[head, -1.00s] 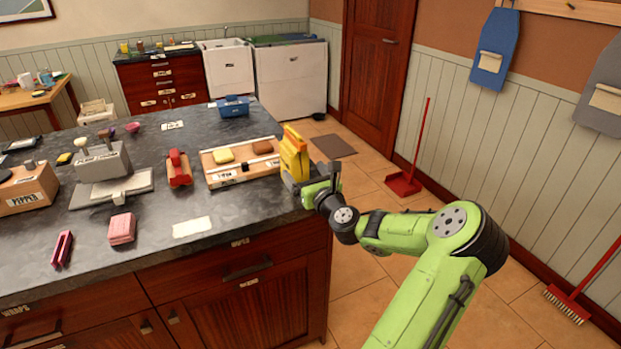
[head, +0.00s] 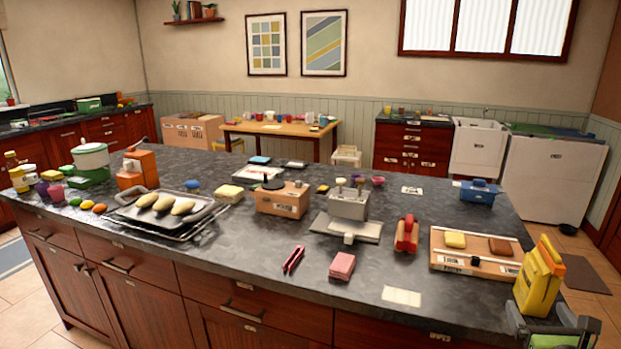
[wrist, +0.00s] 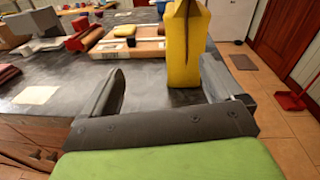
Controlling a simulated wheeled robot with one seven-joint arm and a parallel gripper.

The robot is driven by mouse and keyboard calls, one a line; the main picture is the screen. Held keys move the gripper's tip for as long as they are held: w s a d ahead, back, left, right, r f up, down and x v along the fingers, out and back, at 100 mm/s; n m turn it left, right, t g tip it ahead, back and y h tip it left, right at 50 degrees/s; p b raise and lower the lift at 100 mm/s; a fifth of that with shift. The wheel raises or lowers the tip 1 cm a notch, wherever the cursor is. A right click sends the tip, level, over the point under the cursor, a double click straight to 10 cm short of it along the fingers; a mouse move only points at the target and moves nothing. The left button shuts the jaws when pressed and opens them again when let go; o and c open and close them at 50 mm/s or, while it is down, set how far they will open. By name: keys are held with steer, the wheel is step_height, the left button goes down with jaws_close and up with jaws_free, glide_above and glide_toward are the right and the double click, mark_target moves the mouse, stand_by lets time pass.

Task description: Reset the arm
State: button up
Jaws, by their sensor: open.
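My gripper (head: 541,312) is at the lower right of the head view, at the right end of the dark counter (head: 330,300). In the wrist view my gripper (wrist: 164,72) has its two grey fingers wide apart with nothing clamped between them. A yellow upright object (head: 538,280) stands on the counter corner just beyond the fingers. In the wrist view the yellow object (wrist: 187,50) shows in front of the gap, nearer the right finger. I cannot tell whether a finger touches it. Most of my arm is outside the head view.
A wooden board (head: 478,262) with yellow and brown blocks lies left of the yellow object. A red tool (head: 407,235), a grey press (head: 348,204) and a tray of loaves (head: 165,212) are farther left. Open floor lies right of the counter; a red dustpan (wrist: 290,100) stands there.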

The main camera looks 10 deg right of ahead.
steer(key=w+a+n+g+y+p, duration=0.2)
steer(key=w+a+n+y, duration=0.45)
steer(key=a+n, duration=0.5)
steer(key=s+a+r+n+g+y+p, duration=0.1)
steer(key=a+n+g+y+p, duration=0.35)
steer(key=a+n, duration=1.05)
steer(key=s+a+r+n+g+h+p, duration=0.1)
steer(key=s+a+r+n, duration=0.5)
steer(key=s, duration=0.4)
steer(key=s+a+r+n+g+h+p, duration=0.1)
steer(key=s+a+r+n+g+h, duration=0.1)
steer(key=s+a+r+n, duration=0.4)
steer(key=s+n, duration=0.1)
steer(key=s, duration=0.3)
steer(key=shift+s, duration=0.15)
